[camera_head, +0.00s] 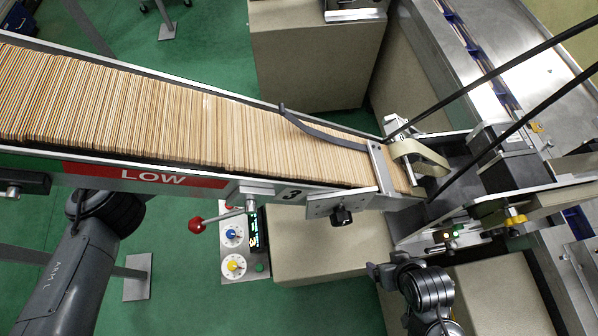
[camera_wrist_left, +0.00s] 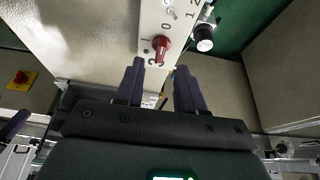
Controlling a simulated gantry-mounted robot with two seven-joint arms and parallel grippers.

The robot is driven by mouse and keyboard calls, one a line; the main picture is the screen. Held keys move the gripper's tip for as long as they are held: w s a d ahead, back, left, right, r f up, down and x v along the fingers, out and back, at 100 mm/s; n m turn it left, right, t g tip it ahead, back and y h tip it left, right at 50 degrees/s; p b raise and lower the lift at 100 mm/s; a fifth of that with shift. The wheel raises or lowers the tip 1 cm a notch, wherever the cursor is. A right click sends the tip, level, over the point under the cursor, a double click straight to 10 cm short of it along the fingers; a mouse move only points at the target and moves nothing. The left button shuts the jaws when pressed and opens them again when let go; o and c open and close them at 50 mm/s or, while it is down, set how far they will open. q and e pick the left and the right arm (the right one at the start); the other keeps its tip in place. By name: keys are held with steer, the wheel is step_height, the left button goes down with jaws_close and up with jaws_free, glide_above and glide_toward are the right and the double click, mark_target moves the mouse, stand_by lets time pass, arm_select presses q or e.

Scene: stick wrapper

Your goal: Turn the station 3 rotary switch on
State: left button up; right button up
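In the left wrist view, a red rotary switch (camera_wrist_left: 161,44) sits on a white panel (camera_wrist_left: 158,14) with printed marks, among them a 0. My left gripper (camera_wrist_left: 160,82) is open and empty, its two dark purple fingers apart, short of the switch and pointing toward it. I cannot tell the distance exactly. In the head view my left arm comes in at lower left and its gripper is hidden under the stick conveyor.
A conveyor full of wooden sticks (camera_head: 190,125) crosses the head view. Below it are a red ball lever (camera_head: 196,225) and a panel with a blue dial (camera_head: 232,236) and a yellow dial (camera_head: 233,266). A black knob (camera_wrist_left: 204,32) stands right of the red switch.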

arm_select(q)
steer(key=shift+b+x, duration=0.3)
steer(key=shift+x, duration=2.1)
jaws_close()
